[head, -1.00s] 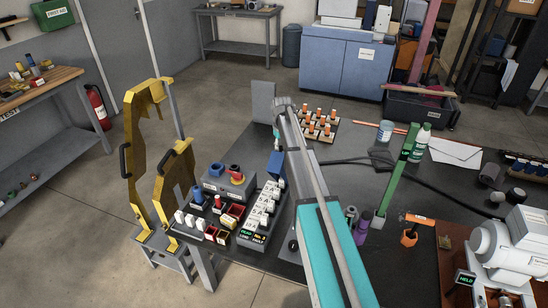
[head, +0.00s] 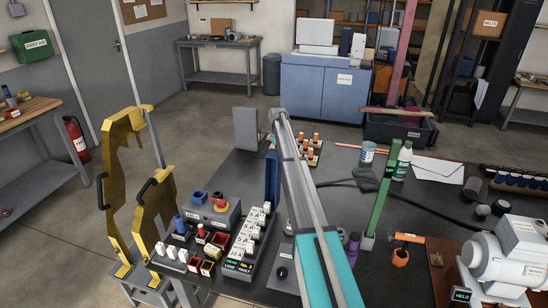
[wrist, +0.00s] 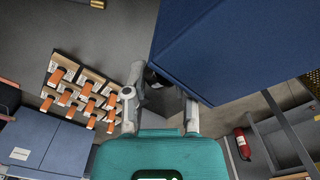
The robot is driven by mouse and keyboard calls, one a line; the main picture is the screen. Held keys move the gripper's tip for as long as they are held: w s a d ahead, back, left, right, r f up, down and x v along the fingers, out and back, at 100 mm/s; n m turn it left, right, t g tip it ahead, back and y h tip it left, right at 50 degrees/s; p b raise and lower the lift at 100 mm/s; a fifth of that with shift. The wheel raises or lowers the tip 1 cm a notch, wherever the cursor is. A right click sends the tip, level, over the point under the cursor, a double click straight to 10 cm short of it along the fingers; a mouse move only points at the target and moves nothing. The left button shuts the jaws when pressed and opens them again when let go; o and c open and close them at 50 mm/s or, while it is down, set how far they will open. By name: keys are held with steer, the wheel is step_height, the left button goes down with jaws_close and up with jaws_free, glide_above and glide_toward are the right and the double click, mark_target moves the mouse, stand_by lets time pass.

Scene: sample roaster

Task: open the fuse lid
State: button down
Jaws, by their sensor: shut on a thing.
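The fuse lid appears as a blue panel (head: 272,177) standing steeply upright behind the fuse rows, just left of my arm in the head view. It fills the upper right of the wrist view (wrist: 235,45), seen close up. My gripper (wrist: 160,86) is at the panel's edge, its fingers apart around a small dark piece (wrist: 152,77) that looks like the lid's handle. The exact contact is partly hidden. In the head view my arm covers most of the gripper and part of the bench behind it.
White fuse blocks (head: 243,245) and a grey switch box (head: 212,212) stand left of my arm. A grey upright plate (head: 245,128) is behind the lid. A yellow guard (head: 125,190) stands at left, a green post (head: 382,205) at right. Orange-topped pieces (wrist: 75,92) stand beyond.

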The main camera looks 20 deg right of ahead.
steer(key=shift+w+d+f, duration=0.1)
steer(key=shift+d, duration=0.25)
steer(key=shift+c, duration=1.9)
jaws_free()
steer(key=shift+a, duration=0.1)
steer(key=shift+w, duration=0.1)
